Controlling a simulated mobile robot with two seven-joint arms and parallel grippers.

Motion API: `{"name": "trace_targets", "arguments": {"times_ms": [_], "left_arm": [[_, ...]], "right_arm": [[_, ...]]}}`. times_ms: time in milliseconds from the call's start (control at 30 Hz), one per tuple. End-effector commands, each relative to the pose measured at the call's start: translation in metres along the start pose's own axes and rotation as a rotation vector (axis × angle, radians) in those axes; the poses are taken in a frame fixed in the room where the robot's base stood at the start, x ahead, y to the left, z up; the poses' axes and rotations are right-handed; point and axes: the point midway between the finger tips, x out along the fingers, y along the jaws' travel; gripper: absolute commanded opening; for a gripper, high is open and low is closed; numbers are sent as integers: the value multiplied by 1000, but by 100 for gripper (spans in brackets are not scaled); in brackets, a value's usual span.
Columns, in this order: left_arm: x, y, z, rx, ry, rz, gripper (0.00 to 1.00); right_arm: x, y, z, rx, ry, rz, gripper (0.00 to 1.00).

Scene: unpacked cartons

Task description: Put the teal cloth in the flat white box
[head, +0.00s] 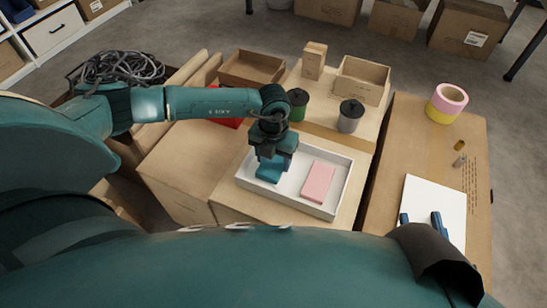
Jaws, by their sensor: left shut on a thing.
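The flat white box (336,205) sits open on a carton in the middle of the head view. My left gripper (287,163) points down over the left part of the box, shut on the teal cloth (269,172). The cloth is inside the box's outline in the picture; I cannot tell whether it touches the floor of the box. The gripper hides part of the cloth. My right gripper (421,220) appears low at the right, over a white sheet, with its two blue fingers apart and nothing visible between them.
A pink block (318,182) lies in the right part of the box. Behind stand a green canister (297,105), a grey canister (350,117) and open cartons (362,81). A pink and yellow roll (446,103) and the white sheet (436,200) are on the right carton.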

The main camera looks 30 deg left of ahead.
Motion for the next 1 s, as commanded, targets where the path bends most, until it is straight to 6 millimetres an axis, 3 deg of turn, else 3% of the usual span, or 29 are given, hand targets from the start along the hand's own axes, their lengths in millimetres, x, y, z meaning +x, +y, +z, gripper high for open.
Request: {"name": "trace_targets", "arguments": {"times_ms": [100, 133, 367, 733, 1000], "left_arm": [[4, 0, 0, 0, 0, 0, 36], [4, 0, 0, 0, 0, 0, 60], [3, 0, 0, 0, 0, 0, 79], [-7, 0, 0, 0, -1, -1, 80], [-62, 0, 1, 0, -3, -1, 80]], "right_arm": [[0, -1, 1, -4, 13, -1, 34], [0, -1, 0, -5, 15, -2, 34], [0, -1, 0, -5, 13, -2, 34], [0, 0, -2, 2, -2, -1, 34], [-1, 8, -2, 37, -118, 14, 34]]}}
